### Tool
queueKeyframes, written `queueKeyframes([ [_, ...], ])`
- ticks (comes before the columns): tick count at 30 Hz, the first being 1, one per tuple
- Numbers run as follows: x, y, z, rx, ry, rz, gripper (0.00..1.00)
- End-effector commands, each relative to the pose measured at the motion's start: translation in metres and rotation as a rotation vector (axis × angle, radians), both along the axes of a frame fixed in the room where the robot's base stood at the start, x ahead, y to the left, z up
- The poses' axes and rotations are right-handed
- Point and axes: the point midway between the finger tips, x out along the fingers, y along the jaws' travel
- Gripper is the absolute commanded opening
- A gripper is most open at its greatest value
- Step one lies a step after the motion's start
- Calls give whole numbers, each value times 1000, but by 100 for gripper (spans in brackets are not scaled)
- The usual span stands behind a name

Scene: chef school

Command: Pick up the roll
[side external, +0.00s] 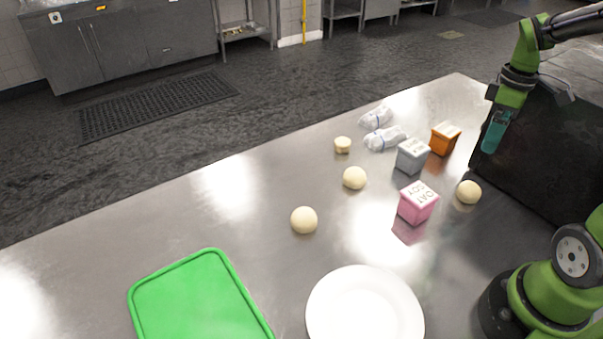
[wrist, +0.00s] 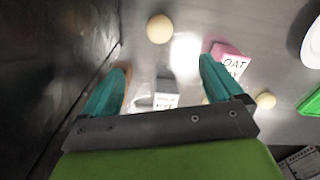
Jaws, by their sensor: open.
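Several round pale balls that look like rolls lie on the steel table. One ball (side external: 468,192) is at the right, beside the pink carton; it seems to be the ball (wrist: 159,29) at the top of the wrist view. Another ball (side external: 354,178) is mid-table, and a third ball (side external: 303,220) is nearer the plate. A small pale cylinder-like piece (side external: 342,145) lies farther back; I cannot tell what it is. My gripper (side external: 494,136) is above the table's right side, beside the dark box. Its teal fingers (wrist: 160,72) are apart with nothing held between them.
A pink carton (side external: 418,203), grey carton (side external: 412,155) and orange carton (side external: 445,138) stand near the balls. White wrapped bundles (side external: 385,138) lie behind. A dark box (side external: 535,140) stands at right. A white plate (side external: 365,308) and green tray (side external: 200,300) are in front.

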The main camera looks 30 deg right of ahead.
Motion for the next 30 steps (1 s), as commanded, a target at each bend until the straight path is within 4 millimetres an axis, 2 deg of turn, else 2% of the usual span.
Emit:
queueKeyframes([
  [5, -2, 2, -7, 7, 10, 83, 93],
  [18, -2, 2, -96, 9, 11, 83, 93],
  [30, -3, 0, -135, 8, 10, 81, 93],
])
